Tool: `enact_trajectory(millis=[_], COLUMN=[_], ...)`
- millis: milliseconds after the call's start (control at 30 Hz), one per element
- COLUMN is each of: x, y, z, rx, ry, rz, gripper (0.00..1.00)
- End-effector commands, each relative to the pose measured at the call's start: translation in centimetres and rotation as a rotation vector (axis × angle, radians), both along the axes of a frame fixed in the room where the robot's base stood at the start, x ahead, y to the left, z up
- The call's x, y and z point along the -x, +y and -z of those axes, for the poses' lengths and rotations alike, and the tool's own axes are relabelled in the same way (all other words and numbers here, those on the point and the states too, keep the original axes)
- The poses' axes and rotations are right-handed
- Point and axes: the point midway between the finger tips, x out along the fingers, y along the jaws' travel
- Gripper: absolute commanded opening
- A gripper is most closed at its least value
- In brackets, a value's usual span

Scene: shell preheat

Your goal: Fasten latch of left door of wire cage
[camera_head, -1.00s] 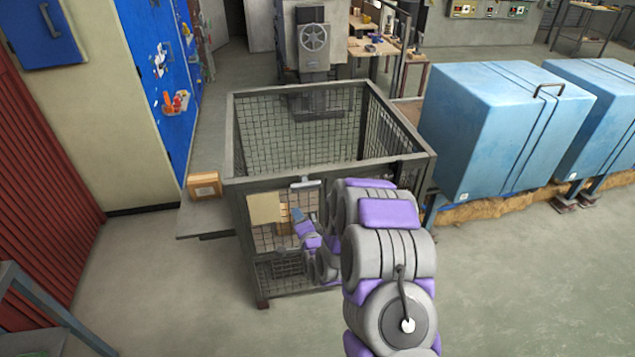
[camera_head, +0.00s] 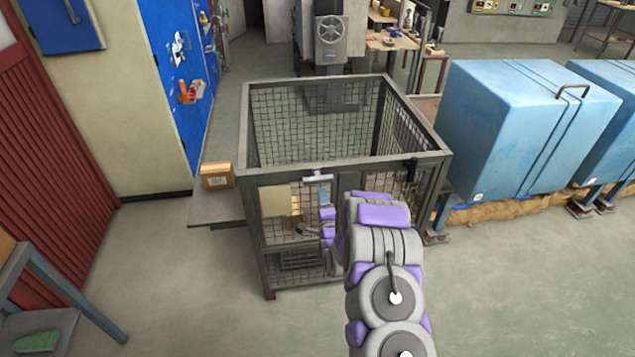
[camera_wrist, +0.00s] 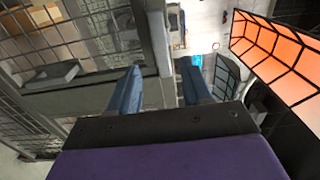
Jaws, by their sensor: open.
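The wire cage (camera_head: 275,177) stands in the middle of the head view, with a grey top frame and mesh sides. Its left front door (camera_head: 280,236) appears in line with the front, but I cannot tell if it is fully closed. A light grey T-shaped latch (camera_head: 317,179) sits at the top rail above this door. My gripper (camera_head: 325,196) is in front of the door just below the latch, partly hidden by my arm. In the wrist view my gripper (camera_wrist: 160,82) has its two blue fingers apart, empty, beside a grey frame bar. Whether the latch is engaged is unclear.
A black fitting (camera_head: 410,166) is at the cage's right front. A small cardboard box (camera_head: 217,175) rests on a ledge left of the cage. Blue boxes (camera_head: 515,125) stand to the right. The floor in front is open.

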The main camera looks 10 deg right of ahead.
Motion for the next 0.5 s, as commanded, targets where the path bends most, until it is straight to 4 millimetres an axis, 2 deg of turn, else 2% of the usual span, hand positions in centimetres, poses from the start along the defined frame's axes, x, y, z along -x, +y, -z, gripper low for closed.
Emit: enact_trajectory(millis=[100,500], x=[-1.9,-7.3], y=[-0.1,0.0], z=[0.0,-0.1], rx=[0.0,0.001], ry=[-0.004,-0.004], rz=[0.001,0.001], gripper=[0.49,0.49])
